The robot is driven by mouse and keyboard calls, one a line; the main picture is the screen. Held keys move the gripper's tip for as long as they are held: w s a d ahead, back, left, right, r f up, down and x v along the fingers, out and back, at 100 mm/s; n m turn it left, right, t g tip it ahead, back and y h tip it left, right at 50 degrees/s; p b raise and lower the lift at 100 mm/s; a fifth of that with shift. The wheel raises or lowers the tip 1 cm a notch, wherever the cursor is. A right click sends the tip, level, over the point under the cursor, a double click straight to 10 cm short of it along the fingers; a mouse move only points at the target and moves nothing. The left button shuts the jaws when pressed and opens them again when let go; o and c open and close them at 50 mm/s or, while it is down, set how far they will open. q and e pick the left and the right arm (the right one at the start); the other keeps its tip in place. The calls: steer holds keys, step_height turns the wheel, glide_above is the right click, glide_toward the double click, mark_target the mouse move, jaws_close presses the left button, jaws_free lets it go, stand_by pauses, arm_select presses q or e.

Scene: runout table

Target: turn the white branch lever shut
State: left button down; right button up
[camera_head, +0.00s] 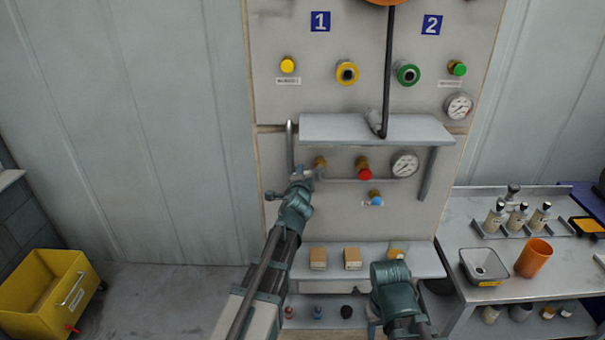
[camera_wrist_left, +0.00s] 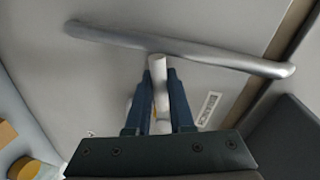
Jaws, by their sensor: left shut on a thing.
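My left gripper (camera_head: 302,174) is at the wall panel (camera_head: 330,220), under the left end of the upper shelf. In the left wrist view its two dark blue fingers (camera_wrist_left: 158,85) are closed on the sides of a white rod-like lever (camera_wrist_left: 158,68). The lever's rounded tip stands out between the fingers; its lower part is partly hidden. A label (camera_wrist_left: 208,108) is on the panel beside the fingers. In the head view the lever is too small and covered to make out clearly. My right arm's wrist shows at the bottom; its fingers are hidden.
A grey bar (camera_wrist_left: 200,52) runs close past the lever tip. A shelf (camera_head: 375,128) juts out above my left gripper. A red knob (camera_head: 365,174), a blue knob (camera_head: 376,195) and a gauge (camera_head: 405,164) are to the right. A lower shelf (camera_head: 330,272) holds small boxes.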

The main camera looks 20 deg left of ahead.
arm_select(q)
steer(key=shift+r+m+y+p, duration=0.45)
steer(key=shift+r+m, duration=0.2)
steer(key=shift+m, duration=0.25)
arm_select(e)
steer(key=shift+r, duration=0.8)
arm_select(q)
steer(key=c, duration=0.8)
jaws_free()
steer(key=shift+r, duration=0.1)
steer(key=shift+s, duration=0.15)
